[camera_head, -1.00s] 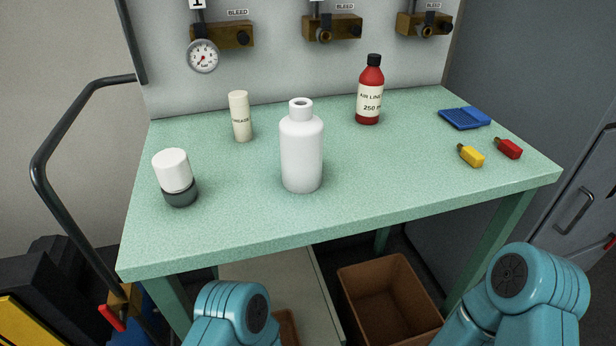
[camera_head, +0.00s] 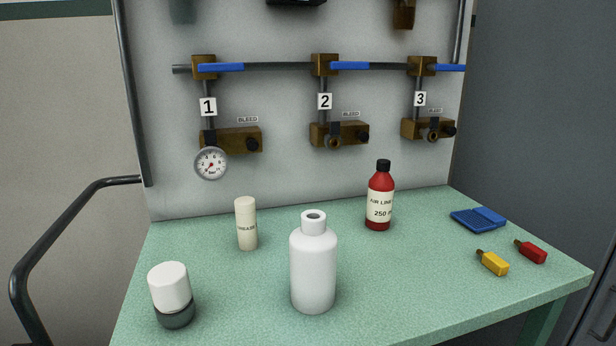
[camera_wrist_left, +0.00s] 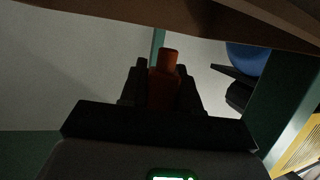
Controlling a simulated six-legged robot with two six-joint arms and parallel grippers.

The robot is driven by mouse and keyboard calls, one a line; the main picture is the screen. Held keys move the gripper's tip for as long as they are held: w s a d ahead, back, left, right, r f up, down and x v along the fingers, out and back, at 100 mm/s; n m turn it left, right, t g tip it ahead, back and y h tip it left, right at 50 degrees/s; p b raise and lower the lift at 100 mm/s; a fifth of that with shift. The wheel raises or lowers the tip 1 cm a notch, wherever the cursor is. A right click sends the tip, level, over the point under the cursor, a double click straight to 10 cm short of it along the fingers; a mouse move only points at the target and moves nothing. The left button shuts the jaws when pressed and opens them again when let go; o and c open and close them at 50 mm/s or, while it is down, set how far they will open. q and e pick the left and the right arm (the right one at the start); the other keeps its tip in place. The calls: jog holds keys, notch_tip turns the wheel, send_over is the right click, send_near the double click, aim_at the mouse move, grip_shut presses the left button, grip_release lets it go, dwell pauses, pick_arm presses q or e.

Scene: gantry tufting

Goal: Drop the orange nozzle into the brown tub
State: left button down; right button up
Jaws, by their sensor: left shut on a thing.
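My left gripper (camera_wrist_left: 162,92) is shut on the orange nozzle (camera_wrist_left: 165,88) in the left wrist view. The nozzle is dark orange in the shade, with a narrower end pointing away from the wrist. The two dark fingers sit on either side of it. The brown tub is outside the head view now. A brown surface (camera_wrist_left: 200,18) crosses the top of the left wrist view; I cannot tell whether it is the tub. Neither gripper shows in the head view.
The green bench (camera_head: 400,285) holds a white bottle (camera_head: 313,270), a white-capped jar (camera_head: 171,290), a grease tube (camera_head: 246,225), a red bottle (camera_head: 380,198) and small coloured items. Behind stands a panel with valves. A green leg (camera_wrist_left: 288,105) and blue object (camera_wrist_left: 245,58) are near my left gripper.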

pick_arm(q)
notch_tip(320, 180, down, 5)
jog(key=b, duration=0.3)
jog(key=shift+r, duration=0.1)
jog(key=c, duration=0.7)
grip_release()
jog(key=shift+c, duration=0.2)
